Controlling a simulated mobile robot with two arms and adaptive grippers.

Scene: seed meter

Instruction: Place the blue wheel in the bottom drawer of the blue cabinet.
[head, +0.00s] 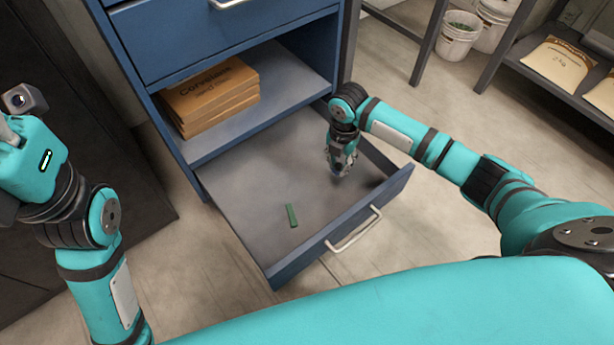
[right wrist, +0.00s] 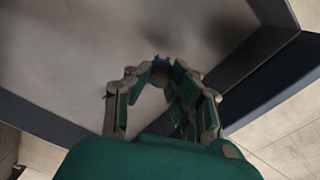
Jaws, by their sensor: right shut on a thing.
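The bottom drawer (head: 262,184) of the blue cabinet (head: 190,40) is pulled out, with its grey floor bare except for a small green piece. My right gripper (head: 340,168) is inside the drawer's outline, pointing down toward its right part.
A green piece (head: 292,215) lies on the drawer floor. The drawer front has a metal handle (head: 354,230). Stacked brown boxes (head: 212,95) sit on the open shelf above. White buckets (head: 458,35) and a rack with packets (head: 556,66) stand at the back right.

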